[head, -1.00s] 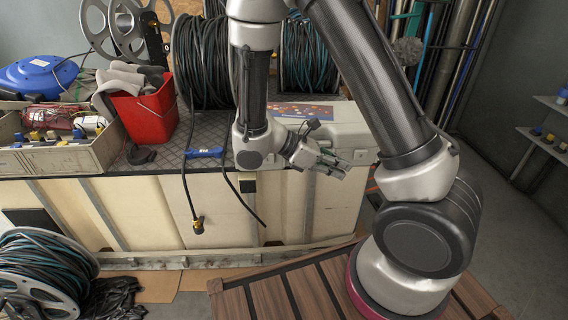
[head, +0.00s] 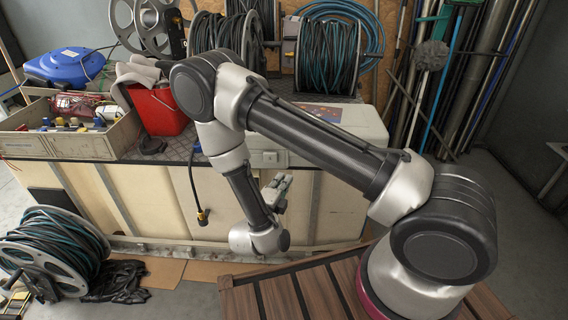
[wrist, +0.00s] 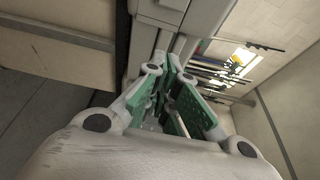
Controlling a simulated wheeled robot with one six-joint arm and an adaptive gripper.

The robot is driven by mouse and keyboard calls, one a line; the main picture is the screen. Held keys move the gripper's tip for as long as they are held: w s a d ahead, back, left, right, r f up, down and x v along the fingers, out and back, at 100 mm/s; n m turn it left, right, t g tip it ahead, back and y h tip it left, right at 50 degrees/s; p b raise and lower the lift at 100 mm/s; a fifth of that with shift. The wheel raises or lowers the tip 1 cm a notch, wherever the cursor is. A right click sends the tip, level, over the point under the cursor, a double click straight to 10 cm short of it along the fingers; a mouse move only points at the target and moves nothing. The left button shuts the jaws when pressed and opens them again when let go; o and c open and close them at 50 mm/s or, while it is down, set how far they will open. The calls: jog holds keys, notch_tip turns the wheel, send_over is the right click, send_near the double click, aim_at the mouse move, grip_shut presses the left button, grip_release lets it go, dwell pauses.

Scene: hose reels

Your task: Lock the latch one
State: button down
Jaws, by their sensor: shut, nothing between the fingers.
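A light grey case (head: 345,120) lies on the workbench top, its front face toward me. A small rectangular piece that looks like a latch (head: 271,157) is on the left part of that front. I cannot tell whether it is open or locked. My gripper (head: 278,187) is below the case's front edge, in front of the bench, pointing up. It is shut and empty. In the wrist view, the green-padded fingers of my gripper (wrist: 170,62) point toward the grey case (wrist: 178,12) at the top, apparently apart from it.
The workbench (head: 325,205) has a pale panelled front. On it are a red bucket (head: 160,112), an open parts box (head: 65,140) and a hose reel (head: 328,60). Another hose reel (head: 48,255) stands on the floor at left. Poles lean at right.

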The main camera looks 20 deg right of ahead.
aim_at(273, 158)
dwell(0.3)
jog(key=w+d, duration=0.1)
jog(key=w, duration=0.2)
jog(key=w+d, duration=0.1)
jog(key=w, duration=0.1)
jog(key=w+d, duration=0.1)
jog(key=w, duration=0.2)
jog(key=shift+w+d, duration=0.25)
jog(key=shift+w, duration=0.1)
jog(key=shift+w+a, duration=0.2)
jog(key=shift+a, duration=0.35)
jog(key=shift+a, duration=0.1)
jog(key=shift+w+a, duration=0.25)
jog(key=shift+a, duration=0.45)
jog(key=shift+w+a, duration=0.25)
jog(key=shift+a, duration=0.45)
jog(key=shift+w+a, duration=0.25)
jog(key=shift+a, duration=0.45)
jog(key=shift+s, duration=0.1)
